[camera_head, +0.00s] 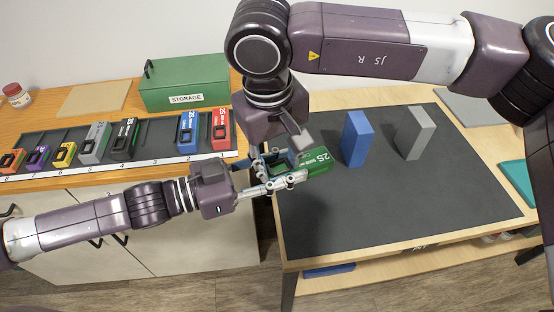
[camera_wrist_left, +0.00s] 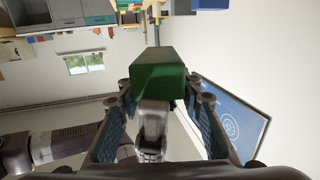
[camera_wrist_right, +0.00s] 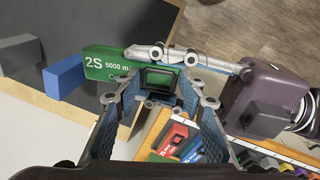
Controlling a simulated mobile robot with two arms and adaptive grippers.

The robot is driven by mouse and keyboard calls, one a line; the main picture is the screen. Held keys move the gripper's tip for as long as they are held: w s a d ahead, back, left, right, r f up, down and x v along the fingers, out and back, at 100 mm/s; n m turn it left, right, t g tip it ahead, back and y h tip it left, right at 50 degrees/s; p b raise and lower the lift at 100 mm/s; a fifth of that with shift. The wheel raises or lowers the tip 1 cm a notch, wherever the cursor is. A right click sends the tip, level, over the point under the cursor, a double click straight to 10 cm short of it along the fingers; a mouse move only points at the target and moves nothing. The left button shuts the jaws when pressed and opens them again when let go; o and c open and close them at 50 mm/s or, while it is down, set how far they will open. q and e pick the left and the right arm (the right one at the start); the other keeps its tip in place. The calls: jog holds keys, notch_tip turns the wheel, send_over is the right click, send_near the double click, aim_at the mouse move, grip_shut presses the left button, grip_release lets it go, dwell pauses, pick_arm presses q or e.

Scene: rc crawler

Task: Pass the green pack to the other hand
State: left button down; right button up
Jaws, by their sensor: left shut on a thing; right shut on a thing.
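My right gripper (camera_head: 278,157) comes down from above and is shut on the pack's open-framed end. In the right wrist view the pack (camera_wrist_right: 104,64) has that end between my right fingers, and my left fingers lie across it. In the left wrist view the pack's plain green end (camera_wrist_left: 158,72) is between my left fingers, with a grey finger part in front.
A blue block (camera_head: 356,138) and a grey block (camera_head: 412,133) stand on the dark mat (camera_head: 400,205). On the left counter, a numbered rack (camera_head: 160,165) holds several coloured packs. A green storage box (camera_head: 185,82) stands behind it.

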pick_arm(q)
jog(key=c, duration=1.3)
grip_release()
jog(key=shift+o, duration=0.2)
